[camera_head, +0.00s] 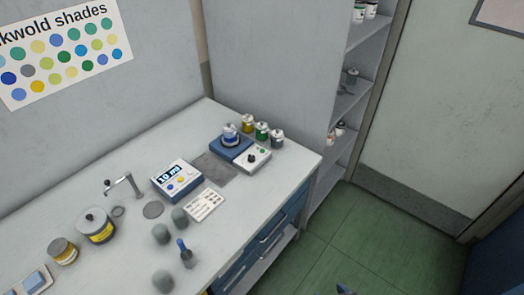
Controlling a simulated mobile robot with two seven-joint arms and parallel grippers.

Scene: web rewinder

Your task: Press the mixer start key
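The mixer (229,148) is a low blue unit near the back right of the bench, with a small lidded can (230,131) on it. Its pale control panel (255,158) faces right and front, with a black knob (252,158) and a small green key (263,150). Lettering on the panel is too small to read. No gripper is near the mixer. A small dark piece (345,289) at the bottom edge, over the floor, may be the tip of my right gripper; its fingers cannot be made out. My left gripper is out of view.
A blue dispenser (176,181) showing "10 ml" stands left of the mixer, with a label card (204,205) in front. Tap, jars and grey lumps occupy the left bench. Shelves (349,98) stand right; green floor is clear.

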